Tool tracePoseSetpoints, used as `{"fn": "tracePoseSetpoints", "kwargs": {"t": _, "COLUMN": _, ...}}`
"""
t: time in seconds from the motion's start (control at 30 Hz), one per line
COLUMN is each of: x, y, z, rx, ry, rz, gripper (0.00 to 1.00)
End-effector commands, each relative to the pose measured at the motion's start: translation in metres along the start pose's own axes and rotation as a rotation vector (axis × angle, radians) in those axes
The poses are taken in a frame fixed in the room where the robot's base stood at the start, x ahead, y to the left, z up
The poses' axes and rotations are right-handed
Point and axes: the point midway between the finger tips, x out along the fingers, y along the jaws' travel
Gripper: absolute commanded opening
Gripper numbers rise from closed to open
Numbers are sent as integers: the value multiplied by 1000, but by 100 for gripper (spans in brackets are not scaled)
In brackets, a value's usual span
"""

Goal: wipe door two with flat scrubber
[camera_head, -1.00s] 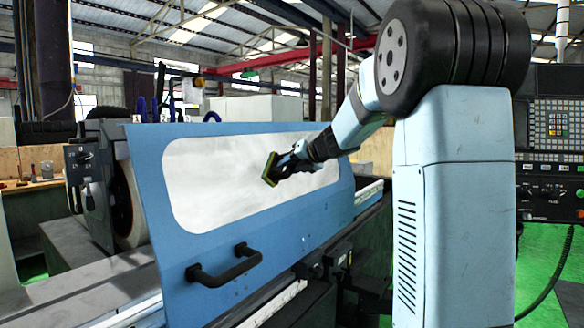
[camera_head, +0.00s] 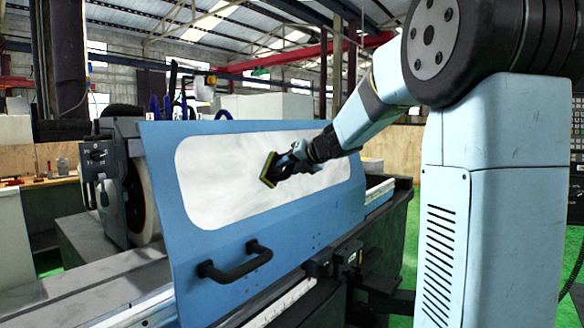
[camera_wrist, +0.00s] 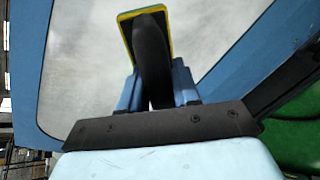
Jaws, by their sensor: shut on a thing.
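The door (camera_head: 300,222) is a blue sliding panel with a whitish, smeared window (camera_head: 225,175) and a black handle (camera_head: 235,262) low on its left part. My gripper (camera_head: 285,168) is shut on the flat scrubber (camera_head: 268,169), a dark pad with a yellow-green edge. The scrubber is in front of the window near its middle; I cannot tell whether it touches the glass. In the wrist view the scrubber (camera_wrist: 130,17) stands beyond my gripper (camera_wrist: 155,80), with the cloudy window (camera_wrist: 85,75) behind it.
Machine rails (camera_head: 280,308) run along the door's foot. Green floor (camera_head: 408,250) shows at the right. A wooden partition and white boxes are in the background.

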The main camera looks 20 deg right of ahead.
Motion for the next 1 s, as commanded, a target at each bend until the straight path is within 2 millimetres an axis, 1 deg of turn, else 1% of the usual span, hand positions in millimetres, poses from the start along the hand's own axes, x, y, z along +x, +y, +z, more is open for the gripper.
{"fn": "tracePoseSetpoints", "kwargs": {"t": 0.3, "x": 1, "y": 3, "z": -2, "rx": -1, "ry": 3, "rz": 3, "gripper": 0}}
{"fn": "tracePoseSetpoints", "kwargs": {"t": 0.43, "x": -3, "y": 2, "z": -2, "rx": -1, "ry": 2, "rz": 3, "gripper": 0}}
{"fn": "tracePoseSetpoints", "kwargs": {"t": 1.0, "x": -48, "y": -6, "z": -3, "rx": 1, "ry": 0, "rz": 1, "gripper": 0}}
